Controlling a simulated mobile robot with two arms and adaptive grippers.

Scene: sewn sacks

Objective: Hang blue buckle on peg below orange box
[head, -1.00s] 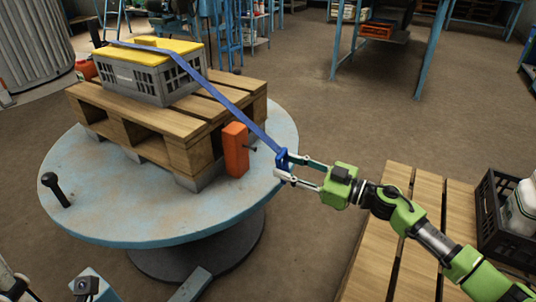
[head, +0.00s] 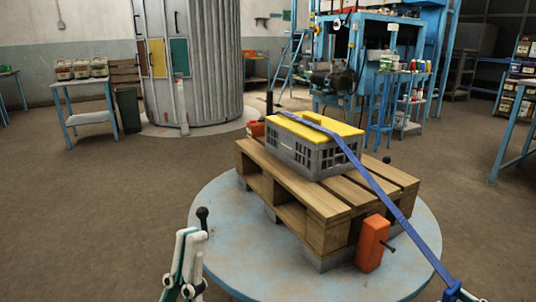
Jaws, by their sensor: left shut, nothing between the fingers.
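The blue buckle (head: 452,291) is at the bottom right edge, partly cut off, on the end of a taut blue strap (head: 385,188). The strap runs over the yellow lid (head: 318,129) of a grey crate (head: 312,156). The orange box (head: 371,242) stands upright at the pallet's front right corner. A small dark peg (head: 389,247) sticks out beside it to the right, apart from the buckle. Only the fingertips of my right gripper (head: 467,296) show, at the buckle; the rest is out of frame. My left gripper (head: 184,265) is shut and empty at the lower left, left of the round table.
The crate sits on a wooden pallet (head: 285,189) on a round blue table (head: 225,221). A black-knobbed lever (head: 203,217) stands on the table near my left gripper. An orange-red object (head: 257,129) is behind the crate. Open floor lies left.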

